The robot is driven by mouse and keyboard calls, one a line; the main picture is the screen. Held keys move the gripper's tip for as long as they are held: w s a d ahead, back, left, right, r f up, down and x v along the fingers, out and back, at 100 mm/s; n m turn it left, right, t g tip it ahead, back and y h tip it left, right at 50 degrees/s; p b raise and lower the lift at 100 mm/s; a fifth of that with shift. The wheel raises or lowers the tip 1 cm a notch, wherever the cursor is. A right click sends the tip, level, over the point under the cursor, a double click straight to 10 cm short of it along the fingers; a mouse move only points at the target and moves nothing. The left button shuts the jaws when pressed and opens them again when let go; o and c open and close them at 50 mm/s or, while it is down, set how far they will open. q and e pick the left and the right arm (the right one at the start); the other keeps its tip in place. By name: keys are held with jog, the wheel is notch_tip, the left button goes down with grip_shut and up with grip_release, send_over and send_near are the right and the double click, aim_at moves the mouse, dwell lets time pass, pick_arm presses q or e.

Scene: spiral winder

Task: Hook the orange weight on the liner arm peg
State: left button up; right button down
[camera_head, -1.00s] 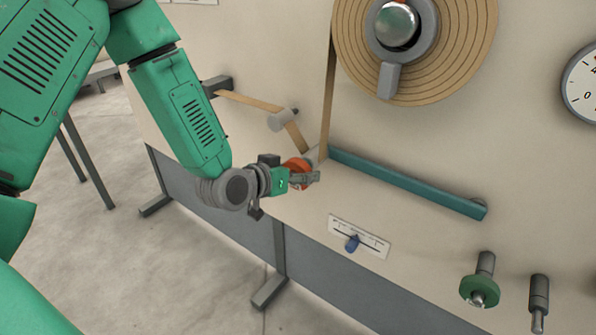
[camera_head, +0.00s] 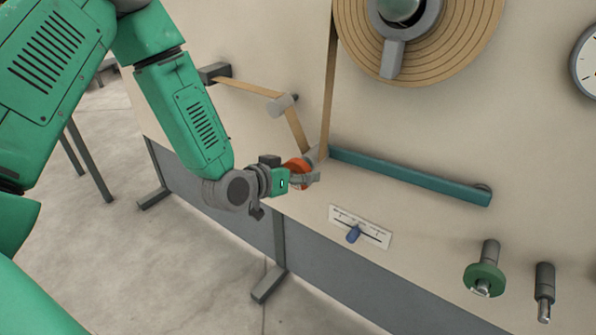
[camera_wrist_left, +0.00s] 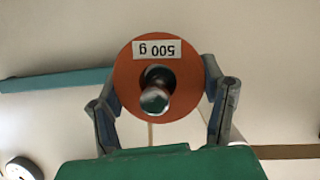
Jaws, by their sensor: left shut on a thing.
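The orange weight (camera_head: 297,166) is a disc with an upside-down "500 g" label and a central hole in the left wrist view (camera_wrist_left: 128,78). A shiny round-ended metal peg (camera_wrist_left: 154,99) shows through the hole and its end projects toward the camera. The weight looks to be around the peg, by the left end of the teal liner arm (camera_head: 410,180). My left gripper (camera_head: 306,178) is shut on the weight, one finger on each side in the left wrist view (camera_wrist_left: 160,78). The weight's far side is hidden. My right gripper is out of view.
A tan strip (camera_head: 328,95) runs down from the large roll (camera_head: 455,45) close to the gripper. A grey roller (camera_head: 282,104) stands above it. A slider scale (camera_head: 360,227), a green-ringed peg (camera_head: 485,278) and a bare peg (camera_head: 544,290) are lower right.

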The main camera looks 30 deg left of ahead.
pick_arm(q)
jog(key=shift+f+b, duration=0.35)
jog(key=shift+f, duration=0.2)
jog(key=o, duration=1.8)
jog(key=shift+c, duration=0.2)
jog(key=shift+s, duration=0.15)
jog(key=v, duration=0.7)
jog(key=s+d+f+g+y+p, duration=0.1)
jog(key=s+d+f+g+p, duration=0.1)
jog(key=s+f+g, duration=0.4)
jog(key=s+d+f+g+y+p, duration=0.1)
jog(key=s+f+g, duration=0.5)
jog(key=s+f, duration=0.7)
jog(key=s+d+p, duration=0.1)
jog(key=s, duration=0.7)
jog(key=shift+d+f+m+g, duration=0.15)
jog(key=shift+d+m+g, duration=0.05)
jog(key=shift+m+g, duration=0.2)
